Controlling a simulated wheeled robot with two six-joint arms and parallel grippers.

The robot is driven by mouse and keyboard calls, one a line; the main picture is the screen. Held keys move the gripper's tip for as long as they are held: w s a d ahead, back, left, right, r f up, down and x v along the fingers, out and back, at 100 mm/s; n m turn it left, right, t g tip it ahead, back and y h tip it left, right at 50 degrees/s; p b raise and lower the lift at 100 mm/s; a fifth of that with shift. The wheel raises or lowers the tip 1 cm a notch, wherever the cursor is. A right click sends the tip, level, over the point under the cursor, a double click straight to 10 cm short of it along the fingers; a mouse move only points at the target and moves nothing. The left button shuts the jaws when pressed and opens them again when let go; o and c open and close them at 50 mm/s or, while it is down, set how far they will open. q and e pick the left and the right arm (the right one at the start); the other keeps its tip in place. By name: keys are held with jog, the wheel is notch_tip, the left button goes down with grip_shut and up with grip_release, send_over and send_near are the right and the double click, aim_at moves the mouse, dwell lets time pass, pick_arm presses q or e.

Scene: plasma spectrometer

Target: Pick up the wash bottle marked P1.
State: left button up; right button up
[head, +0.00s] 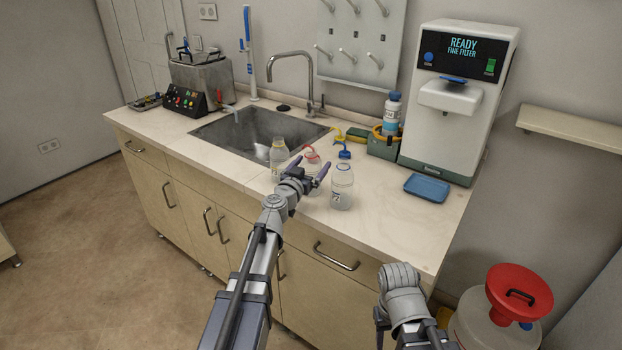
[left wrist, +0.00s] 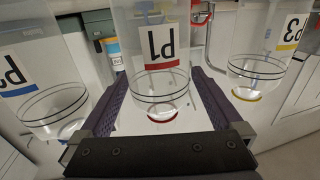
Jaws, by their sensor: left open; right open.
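The wash bottle marked P1 (left wrist: 160,55) is clear with a red band under its label. It appears upside down in the left wrist view, between my left gripper's two fingers (left wrist: 160,92). In the head view its red top (head: 312,153) shows behind my left gripper (head: 311,170), which hides most of its body. The left gripper is open, with a finger on either side of the bottle; I cannot tell whether either touches it. My right gripper (head: 380,322) is open and empty, low in front of the counter, and only partly visible.
A yellow-topped bottle, P3 (head: 279,155), stands left of P1, and a blue-topped bottle (head: 342,188) stands right. The sink (head: 215,140) lies behind left. A blue tray (head: 427,188) and the water dispenser (head: 455,100) are at right. The counter's front right is clear.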

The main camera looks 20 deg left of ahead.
aim_at(311, 149)
pick_arm(q)
jog(key=shift+s, duration=0.1)
jog(key=shift+c, duration=0.2)
jog(key=c, duration=1.4)
jog(key=shift+r, duration=0.1)
jog(key=shift+c, duration=0.2)
notch_tip(311, 149, up, 10)
jog(key=p, duration=1)
